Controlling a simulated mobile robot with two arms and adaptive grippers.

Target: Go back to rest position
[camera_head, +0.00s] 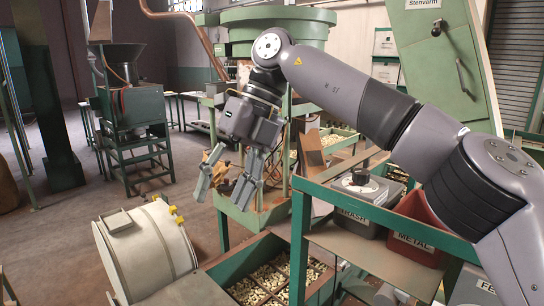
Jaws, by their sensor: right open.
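My right gripper (223,187) hangs in the middle of the head camera view, pointing down, its grey fingers spread apart. It is open, and I see nothing held between the fingers. My right arm reaches in from the right side, over a green-framed stand. Below the gripper is a green-edged tray of nuts (252,254), with clear space between them. My left gripper is not in view.
A white drum (144,250) stands at lower left. Labelled bins, among them a red METAL bin (423,222), sit in the green frame (302,232) close under my right arm. A green machine (131,107) stands at back left. Open floor lies left of centre.

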